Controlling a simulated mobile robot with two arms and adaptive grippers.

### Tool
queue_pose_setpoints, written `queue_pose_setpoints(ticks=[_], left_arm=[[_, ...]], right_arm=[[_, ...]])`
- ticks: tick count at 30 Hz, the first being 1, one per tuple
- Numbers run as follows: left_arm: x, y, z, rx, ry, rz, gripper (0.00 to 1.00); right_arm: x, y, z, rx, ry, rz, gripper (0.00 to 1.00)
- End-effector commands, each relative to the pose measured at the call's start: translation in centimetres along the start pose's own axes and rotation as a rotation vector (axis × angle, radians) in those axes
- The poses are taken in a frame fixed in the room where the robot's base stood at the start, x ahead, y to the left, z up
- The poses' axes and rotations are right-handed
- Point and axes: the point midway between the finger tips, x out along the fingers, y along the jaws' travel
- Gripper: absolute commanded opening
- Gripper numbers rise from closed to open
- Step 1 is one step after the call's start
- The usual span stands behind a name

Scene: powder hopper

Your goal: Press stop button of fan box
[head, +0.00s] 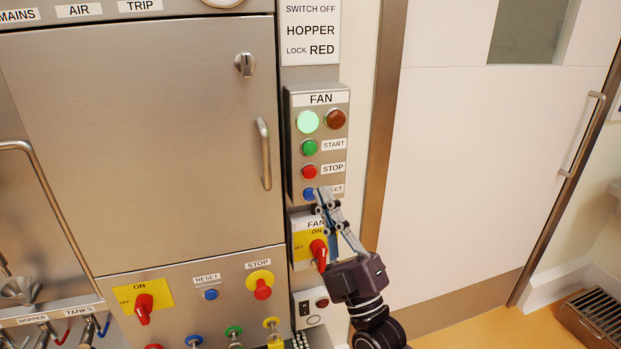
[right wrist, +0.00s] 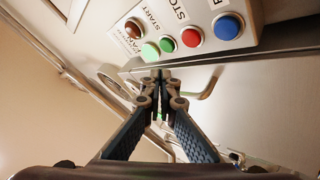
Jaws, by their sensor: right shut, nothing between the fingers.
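The fan box (head: 297,185) is a grey panel labelled FAN. Its red stop button (head: 309,171) sits below the green start button (head: 309,147) and above the blue reset button (head: 308,194). The stop button also shows in the right wrist view (right wrist: 191,37), above the fingertips. My right gripper (head: 322,194) is shut and empty. In the head view its tips are in front of the reset label, just below and right of the stop button. In the right wrist view the closed fingertips (right wrist: 157,76) appear apart from the stop button. My left gripper is not in view.
The box's green lamp (head: 308,121) is lit; the red-brown lamp (head: 336,119) looks dark. Below is a red rotary switch (head: 319,254) on yellow, partly behind my gripper. A steel cabinet door with a handle (head: 264,153) is left. A white door (head: 480,160) stands right.

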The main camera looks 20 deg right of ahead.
Motion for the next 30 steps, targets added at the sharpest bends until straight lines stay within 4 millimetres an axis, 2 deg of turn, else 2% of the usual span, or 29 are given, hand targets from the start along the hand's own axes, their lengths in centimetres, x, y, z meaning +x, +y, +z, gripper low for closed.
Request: queue_pose_setpoints(ticks=[4,12,30], left_arm=[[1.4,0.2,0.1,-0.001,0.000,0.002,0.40],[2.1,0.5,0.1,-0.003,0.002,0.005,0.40],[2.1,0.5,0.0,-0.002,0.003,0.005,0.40]], right_arm=[[1.4,-1.3,1.2,-0.003,0.002,0.002,0.00],[3.2,-2.5,2.5,-0.001,0.000,0.001,0.00],[3.6,-2.6,2.6,0.000,0.000,0.000,0.00]])
